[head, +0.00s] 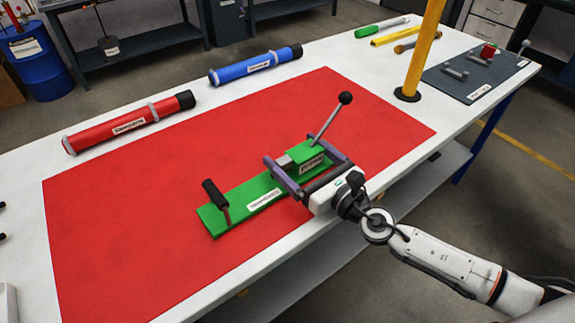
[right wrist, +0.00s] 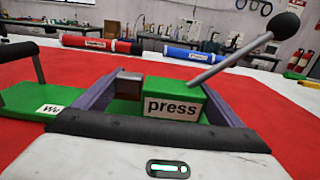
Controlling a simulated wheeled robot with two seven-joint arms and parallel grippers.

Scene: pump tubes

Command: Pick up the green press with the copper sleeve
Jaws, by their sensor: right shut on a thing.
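The green press (head: 308,163) is a block labelled "press" on a long green base plate (head: 240,207), with a slanted grey lever ending in a black ball. The base also bears an upright black handle (head: 215,194). My right gripper (head: 287,150) is shut on the press, its purple fingers on either side of the block. In the right wrist view the press (right wrist: 175,98) sits between the fingers, with a brownish, grey-topped piece (right wrist: 130,84) at its left; I cannot tell if this is the copper sleeve. The base looks flat on the red mat.
The red mat (head: 130,240) covers much of the white table. A red tube (head: 130,122) and a blue tube (head: 255,66) lie behind it. A yellow post (head: 424,50) stands back right, near a dark board (head: 480,75). The mat's front left is clear. Dark bits at the left edge are unclear.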

